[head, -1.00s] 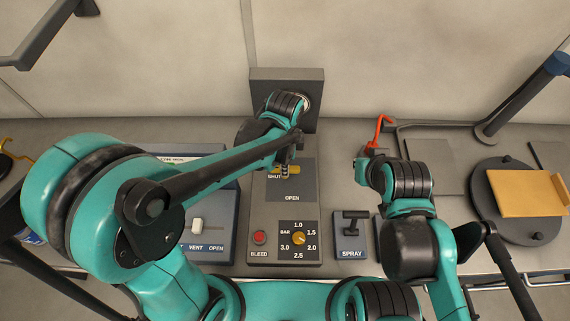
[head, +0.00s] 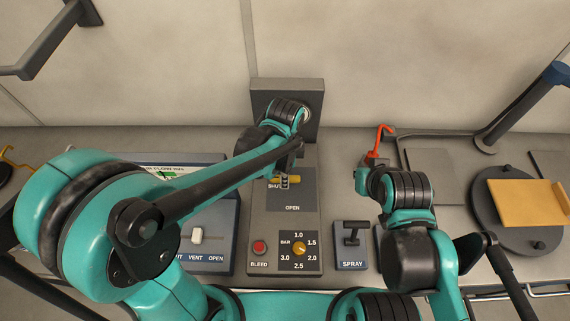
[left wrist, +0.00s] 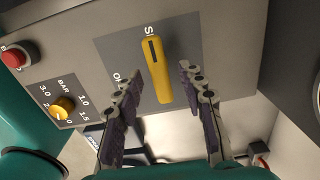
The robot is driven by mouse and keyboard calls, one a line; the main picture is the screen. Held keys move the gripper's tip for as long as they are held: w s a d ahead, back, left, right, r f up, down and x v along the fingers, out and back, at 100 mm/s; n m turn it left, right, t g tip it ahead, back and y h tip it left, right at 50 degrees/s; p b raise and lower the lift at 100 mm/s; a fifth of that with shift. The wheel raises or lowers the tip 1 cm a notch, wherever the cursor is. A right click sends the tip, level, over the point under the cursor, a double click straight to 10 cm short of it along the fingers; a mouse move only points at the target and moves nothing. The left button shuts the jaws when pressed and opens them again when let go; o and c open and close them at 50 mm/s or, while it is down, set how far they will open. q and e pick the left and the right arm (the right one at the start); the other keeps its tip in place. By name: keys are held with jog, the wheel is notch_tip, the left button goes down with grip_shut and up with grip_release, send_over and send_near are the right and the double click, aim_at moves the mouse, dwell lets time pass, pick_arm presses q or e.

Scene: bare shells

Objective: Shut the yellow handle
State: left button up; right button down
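The yellow handle (left wrist: 158,72) is a long bar on a dark square plate. One end, with a dark slot, lies at the SHUT label; the OPEN label is off to its side. In the left wrist view my left gripper (left wrist: 161,77) is open, with one finger on each side of the handle and visible gaps. In the head view the left gripper (head: 285,181) partly covers the handle (head: 296,179). My right arm ends at the right of the panel; its fingers are hidden behind its own wrist.
The grey panel also has a red BLEED button (head: 259,248) and a yellow BAR knob (head: 299,248). A SPRAY lever (head: 352,232) stands to the right. A red curved part (head: 380,136) is beyond my right wrist. A VENT slider box (head: 222,235) is at left.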

pick_arm(q)
notch_tip(320, 180, up, 11)
jog(key=shift+r, duration=0.15)
dwell(0.7)
